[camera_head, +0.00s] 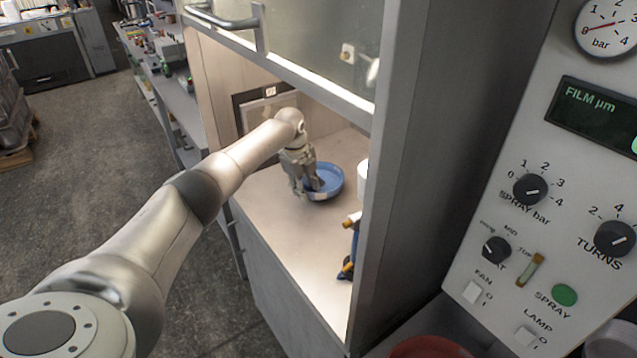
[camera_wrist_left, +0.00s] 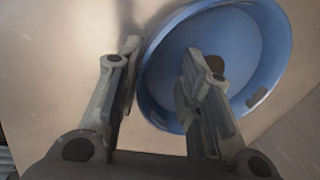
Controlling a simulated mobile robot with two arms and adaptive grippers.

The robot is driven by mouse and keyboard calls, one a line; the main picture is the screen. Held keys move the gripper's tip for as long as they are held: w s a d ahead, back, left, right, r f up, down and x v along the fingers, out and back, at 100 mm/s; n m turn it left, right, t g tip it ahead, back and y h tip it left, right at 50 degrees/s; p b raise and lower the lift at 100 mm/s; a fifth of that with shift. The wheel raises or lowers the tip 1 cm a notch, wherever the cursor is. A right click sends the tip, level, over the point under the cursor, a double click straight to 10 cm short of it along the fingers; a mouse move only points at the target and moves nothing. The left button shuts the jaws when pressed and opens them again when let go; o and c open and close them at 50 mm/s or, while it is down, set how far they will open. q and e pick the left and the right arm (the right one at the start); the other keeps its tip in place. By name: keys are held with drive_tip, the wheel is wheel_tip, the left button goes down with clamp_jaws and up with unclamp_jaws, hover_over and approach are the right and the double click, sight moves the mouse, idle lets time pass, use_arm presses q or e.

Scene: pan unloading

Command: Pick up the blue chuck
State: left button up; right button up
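A round, shallow, dish-like blue piece, which fits the blue chuck (camera_head: 333,185), rests on the floor of the open cabinet. In the left wrist view the blue chuck (camera_wrist_left: 235,45) fills the upper right, with a small brown round spot partly hidden behind a finger. My left gripper (camera_head: 308,189) is at its left rim. In the left wrist view the two fingers of the left gripper (camera_wrist_left: 160,55) stand apart, one outside the rim and one over the inside. The rim passes between them, with a gap visible beside the outer finger. My right gripper is out of view.
The cabinet floor (camera_head: 287,238) is clear in front of the chuck. A blue tool with orange parts (camera_head: 352,250) and a white cylinder (camera_head: 362,180) stand at the right, partly hidden by the cabinet's post (camera_head: 405,180). A raised glass door (camera_head: 310,40) hangs above the opening.

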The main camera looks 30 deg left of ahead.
use_arm(q)
drive_tip(key=shift+s+f, duration=0.2)
clamp_jaws()
drive_tip(key=shift+s, duration=0.15)
drive_tip(key=shift+s+r, duration=0.1)
drive_tip(key=shift+d+r, duration=0.1)
drive_tip(key=shift+d, duration=0.05)
